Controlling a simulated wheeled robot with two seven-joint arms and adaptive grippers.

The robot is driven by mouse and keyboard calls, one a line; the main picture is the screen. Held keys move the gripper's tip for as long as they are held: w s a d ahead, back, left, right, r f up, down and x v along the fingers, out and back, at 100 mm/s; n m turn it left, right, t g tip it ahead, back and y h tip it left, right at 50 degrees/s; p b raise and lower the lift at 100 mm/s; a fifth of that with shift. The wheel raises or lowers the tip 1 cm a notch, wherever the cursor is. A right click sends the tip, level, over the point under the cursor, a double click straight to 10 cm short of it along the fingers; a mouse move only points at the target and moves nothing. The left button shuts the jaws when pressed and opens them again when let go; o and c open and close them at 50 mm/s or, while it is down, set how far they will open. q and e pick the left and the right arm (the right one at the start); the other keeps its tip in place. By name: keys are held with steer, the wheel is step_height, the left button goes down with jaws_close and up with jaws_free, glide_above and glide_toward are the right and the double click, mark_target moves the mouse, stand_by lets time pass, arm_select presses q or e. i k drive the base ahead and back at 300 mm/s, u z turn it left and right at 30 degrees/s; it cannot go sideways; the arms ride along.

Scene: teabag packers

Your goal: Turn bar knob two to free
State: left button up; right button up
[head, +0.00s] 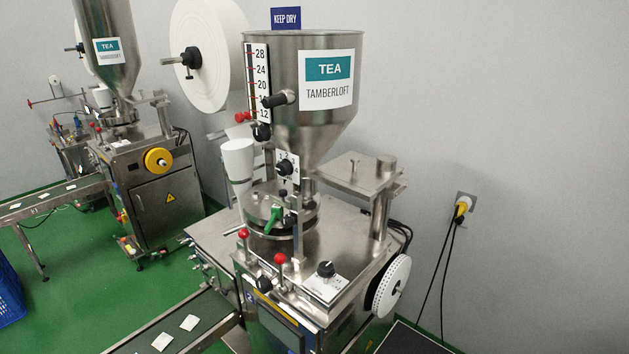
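No label in the head view names bar knob two, so I cannot tell which knob it is. A black knob (326,269) sits on a small white plate on the near machine's top; its markings are too small to read. Another black knob (286,168) sits on a numbered white dial plate below the hopper. A dark handle (278,100) and a round black knob (262,132) are beside the vertical scale, marked 28 down to 12. One more black knob (264,283) is low at the machine's front. Neither of my grippers is in view.
The steel hopper (330,100) labelled TEA stands above the machine. Red-ball levers (281,258) and a green handle (273,218) rise near the knobs. A white reel (392,285) is at the right side. A conveyor (205,318) carries tea bags at front left. A second machine (155,185) stands behind left.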

mark_target(288, 221)
steer(key=k, duration=1.3)
steer(key=u, duration=0.65)
steer(key=i, duration=1.25)
steer(key=z, duration=0.2)
